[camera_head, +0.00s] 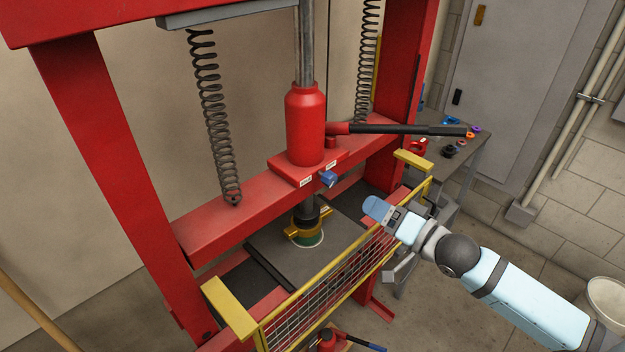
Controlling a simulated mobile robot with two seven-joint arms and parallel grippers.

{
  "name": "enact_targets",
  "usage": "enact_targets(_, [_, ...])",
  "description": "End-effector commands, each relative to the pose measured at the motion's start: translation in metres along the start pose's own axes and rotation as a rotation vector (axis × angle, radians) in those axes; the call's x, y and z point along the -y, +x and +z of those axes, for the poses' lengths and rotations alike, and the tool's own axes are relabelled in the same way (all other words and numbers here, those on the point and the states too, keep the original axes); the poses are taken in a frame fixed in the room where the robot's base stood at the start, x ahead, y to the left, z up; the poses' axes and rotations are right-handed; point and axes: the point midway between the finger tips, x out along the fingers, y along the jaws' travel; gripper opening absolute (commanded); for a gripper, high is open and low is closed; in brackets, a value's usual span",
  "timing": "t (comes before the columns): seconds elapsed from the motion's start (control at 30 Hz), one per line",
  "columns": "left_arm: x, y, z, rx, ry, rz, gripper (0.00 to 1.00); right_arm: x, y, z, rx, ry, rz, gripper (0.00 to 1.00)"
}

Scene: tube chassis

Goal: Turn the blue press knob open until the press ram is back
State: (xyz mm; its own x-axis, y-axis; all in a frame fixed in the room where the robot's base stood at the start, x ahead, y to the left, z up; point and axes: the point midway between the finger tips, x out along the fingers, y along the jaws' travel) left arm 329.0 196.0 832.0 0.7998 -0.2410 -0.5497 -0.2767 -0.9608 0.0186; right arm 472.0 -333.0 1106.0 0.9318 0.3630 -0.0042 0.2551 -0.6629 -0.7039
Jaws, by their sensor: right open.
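The blue press knob (327,179) sits at the front of the red jack base, low on the right side of the red bottle jack (305,125). The dark press ram (306,209) shows below the red crossbeam. It reaches down to a yellow and green piece (308,238) on the dark press bed; whether they touch is hard to tell. My right gripper (372,207) is open and empty, right of and slightly below the knob, apart from it. Its fingers point left toward the press. My left gripper is not in view.
A yellow-framed mesh guard (330,287) stands along the front of the press. The jack's black handle (405,129) sticks out to the right above my right gripper. Two coil springs flank the jack. A side table (466,165) with small coloured parts stands behind.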

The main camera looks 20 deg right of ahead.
Motion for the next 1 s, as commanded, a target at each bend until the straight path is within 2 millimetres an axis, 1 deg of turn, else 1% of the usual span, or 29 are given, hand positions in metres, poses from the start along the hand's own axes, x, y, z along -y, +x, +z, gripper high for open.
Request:
enact_targets(0.13, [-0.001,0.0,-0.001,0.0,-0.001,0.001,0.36,0.001,0.005,-0.002,-0.002,0.003,-0.004,0.61])
enact_targets(0.27, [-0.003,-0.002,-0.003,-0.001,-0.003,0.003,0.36,0.002,0.019,-0.003,-0.004,0.003,-0.005,0.61])
enact_targets(0.37, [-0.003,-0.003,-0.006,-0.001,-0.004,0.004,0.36,0.003,0.035,-0.004,-0.003,0.003,-0.005,0.61])
enact_targets(0.7, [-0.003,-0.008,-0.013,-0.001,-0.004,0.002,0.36,0.003,0.098,-0.003,-0.003,0.002,-0.004,0.61])
enact_targets(0.9, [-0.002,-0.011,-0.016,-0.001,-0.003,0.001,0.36,0.002,0.126,-0.002,-0.002,0.003,-0.003,0.61])
enact_targets(1.0, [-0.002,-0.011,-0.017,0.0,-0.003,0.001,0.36,0.002,0.134,-0.002,-0.002,0.002,-0.003,0.61])
